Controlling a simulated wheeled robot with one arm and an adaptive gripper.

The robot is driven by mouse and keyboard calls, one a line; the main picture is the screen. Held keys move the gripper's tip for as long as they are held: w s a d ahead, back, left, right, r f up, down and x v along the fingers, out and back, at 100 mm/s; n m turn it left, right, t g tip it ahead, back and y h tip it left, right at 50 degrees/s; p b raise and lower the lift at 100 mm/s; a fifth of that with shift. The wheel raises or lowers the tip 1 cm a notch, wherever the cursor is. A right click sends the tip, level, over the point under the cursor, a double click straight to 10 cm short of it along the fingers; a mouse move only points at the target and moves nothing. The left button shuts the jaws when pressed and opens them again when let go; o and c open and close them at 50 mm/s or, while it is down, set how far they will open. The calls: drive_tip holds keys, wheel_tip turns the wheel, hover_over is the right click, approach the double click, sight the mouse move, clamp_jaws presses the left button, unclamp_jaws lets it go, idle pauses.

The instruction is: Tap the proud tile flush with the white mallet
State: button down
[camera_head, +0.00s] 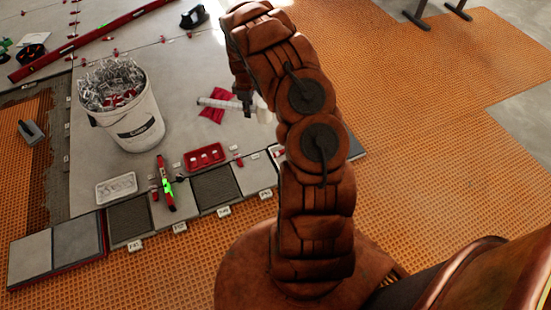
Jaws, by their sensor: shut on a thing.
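The white mallet has a pale handle (216,103) reaching left and a whitish head (263,109) partly hidden behind my arm. My gripper (247,112) is shut on the mallet, with the handle over or beside a red cloth (213,115). Whether the mallet touches the floor cannot be told. A row of labelled tiles lies at the front edge of the tiled floor, among them a dark textured tile (131,219), another dark one (216,187) and a grey one (252,176). Which tile stands proud cannot be told from here.
A white bucket (134,125) full of clips stands at left. A red-and-green level (165,184) lies among the tiles, near a clear tray (116,188) and a red tray (205,157). A long red bar (85,38) lies at the back. Orange matting (430,130) at right is open.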

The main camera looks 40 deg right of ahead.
drive_tip(key=s+d+f+n+b, duration=0.1)
drive_tip(key=s+f+n+b, duration=0.1)
drive_tip(key=f, duration=0.9)
drive_tip(key=s+d+f+n+b, duration=0.1)
drive_tip(key=s+f+b, duration=0.4)
drive_tip(key=f, duration=0.6)
drive_tip(key=s+d+f+n+b, duration=0.1)
drive_tip(key=s+f+n+b, duration=0.2)
drive_tip(key=f, duration=0.8)
drive_tip(key=shift+s+d+f+n+b, duration=0.3)
drive_tip(key=shift+d+n+b, duration=0.15)
drive_tip(key=shift+b, duration=0.55)
wheel_tip(320, 180, up, 5)
drive_tip(key=p, duration=0.5)
drive_tip(key=shift+f+p, duration=0.15)
drive_tip(key=shift+p, duration=0.2)
wheel_tip(320, 180, down, 5)
drive_tip(key=b, duration=0.3)
drive_tip(key=shift+f+b, duration=0.15)
drive_tip(key=shift+b, duration=0.15)
wheel_tip(320, 180, up, 5)
drive_tip(key=p, duration=0.6)
drive_tip(key=shift+r, duration=0.2)
